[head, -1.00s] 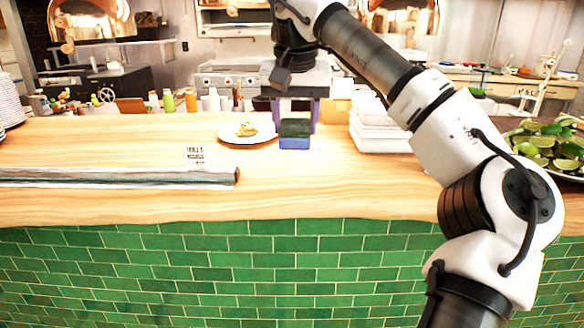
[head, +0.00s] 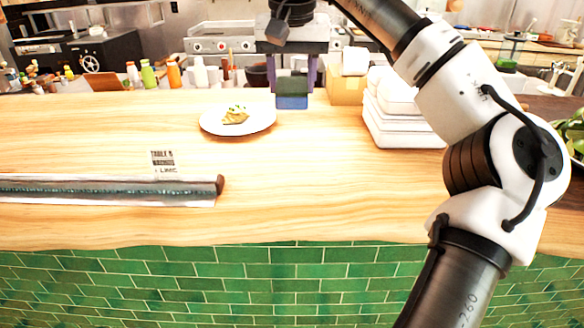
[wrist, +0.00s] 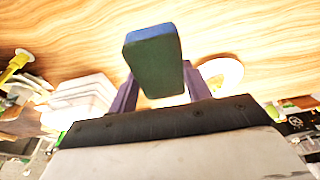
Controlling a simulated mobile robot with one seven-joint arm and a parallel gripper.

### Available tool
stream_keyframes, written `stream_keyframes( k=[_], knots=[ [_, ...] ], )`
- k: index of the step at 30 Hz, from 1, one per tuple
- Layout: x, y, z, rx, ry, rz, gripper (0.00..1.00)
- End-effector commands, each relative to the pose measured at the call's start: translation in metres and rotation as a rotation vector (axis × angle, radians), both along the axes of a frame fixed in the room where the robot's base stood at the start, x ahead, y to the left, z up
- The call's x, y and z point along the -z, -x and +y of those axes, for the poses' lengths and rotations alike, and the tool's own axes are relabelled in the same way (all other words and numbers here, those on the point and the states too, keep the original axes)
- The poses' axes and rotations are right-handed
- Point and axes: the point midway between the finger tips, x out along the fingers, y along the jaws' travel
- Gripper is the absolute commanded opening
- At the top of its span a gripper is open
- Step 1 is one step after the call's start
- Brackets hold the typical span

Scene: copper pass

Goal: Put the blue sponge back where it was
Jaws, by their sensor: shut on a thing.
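The blue sponge (head: 292,101) is a small block with a dark green face, held between the two purple fingers of my gripper (head: 293,88). In the head view it is over the far part of the wooden counter, between the white plate and the stacked white containers. In the wrist view the sponge (wrist: 153,60) sticks out from the fingers of my gripper (wrist: 158,92), with wood grain behind it. My gripper is shut on it. I cannot tell exactly how high it is above the counter.
A white plate (head: 212,122) with food is left of the sponge. Stacked white containers (head: 395,128) and a cardboard box (head: 346,91) stand to its right. A long wrapped roll (head: 110,188) and a printed card (head: 162,163) lie at the left. The counter's front middle (head: 300,200) is clear.

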Motion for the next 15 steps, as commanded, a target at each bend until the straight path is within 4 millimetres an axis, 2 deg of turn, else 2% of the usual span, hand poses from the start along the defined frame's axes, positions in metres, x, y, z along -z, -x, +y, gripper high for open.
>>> stream_keyframes(
  k=[1, 9, 15],
  knots=[
    [0.016, 0.001, -0.001, -0.001, 0.000, 0.004, 0.20],
    [0.087, 0.001, -0.001, -0.001, -0.001, 0.005, 0.20],
    [0.126, 0.001, 0.000, -0.001, -0.002, 0.002, 0.20]
  ],
)
